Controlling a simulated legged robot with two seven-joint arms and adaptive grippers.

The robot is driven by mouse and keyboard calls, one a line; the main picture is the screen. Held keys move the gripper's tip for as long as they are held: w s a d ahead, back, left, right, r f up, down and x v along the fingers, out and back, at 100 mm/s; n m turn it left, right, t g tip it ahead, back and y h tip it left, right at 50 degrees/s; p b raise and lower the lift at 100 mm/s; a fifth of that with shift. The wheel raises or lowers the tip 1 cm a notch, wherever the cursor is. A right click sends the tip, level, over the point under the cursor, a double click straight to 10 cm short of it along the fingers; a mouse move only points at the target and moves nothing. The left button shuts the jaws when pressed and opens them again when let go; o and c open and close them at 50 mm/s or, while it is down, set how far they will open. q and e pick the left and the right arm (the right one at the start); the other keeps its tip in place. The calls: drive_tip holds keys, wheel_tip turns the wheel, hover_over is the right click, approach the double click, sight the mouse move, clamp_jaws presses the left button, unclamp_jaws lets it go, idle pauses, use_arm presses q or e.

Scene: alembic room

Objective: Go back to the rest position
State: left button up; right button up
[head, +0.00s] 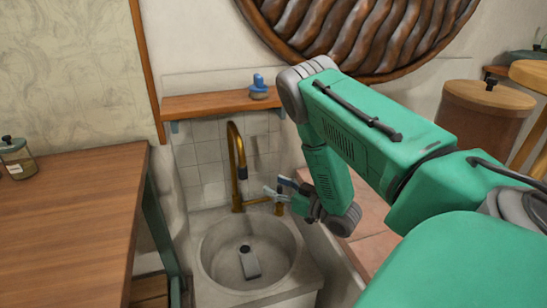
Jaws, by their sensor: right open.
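My right gripper (282,193) is at the end of my green arm, which comes in from the right. It is open and hangs over the back right rim of the round stone sink (212,262), close to the brass tap (236,165). I see nothing between its fingers. Whether it touches the tap's handle (278,209) cannot be told. My left gripper is not in view.
A grey object (250,263) lies in the sink. A wooden shelf (205,104) above it holds a blue item (258,88). A wooden counter (75,215) with a glass jar (17,158) is at left. A lidded barrel (485,118) stands at right.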

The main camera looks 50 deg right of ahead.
idle(0.3)
drive_tip(key=s+a+f+m+g, duration=0.1)
drive_tip(key=s+a+f+g, duration=0.35)
drive_tip(key=a+f, duration=0.3)
drive_tip(key=s+a+f+g, duration=0.3)
drive_tip(key=a+f+g, duration=0.25)
drive_tip(key=a, duration=0.25)
drive_tip(key=s+a+f+g, duration=0.1)
drive_tip(key=s+a+g, duration=0.1)
drive_tip(key=s, duration=0.4)
drive_tip(key=s+a+f+g, duration=0.1)
drive_tip(key=s+a+g, duration=0.2)
drive_tip(key=s, duration=0.3)
drive_tip(key=s+a+n+g+h, duration=0.1)
drive_tip(key=s+a+g, duration=0.1)
drive_tip(key=s, duration=0.4)
drive_tip(key=shift+s+a+f, duration=0.25)
drive_tip(key=shift+a+f, duration=0.15)
drive_tip(key=shift+a, duration=0.45)
drive_tip(key=shift+d, duration=0.15)
drive_tip(key=shift+c, duration=0.3)
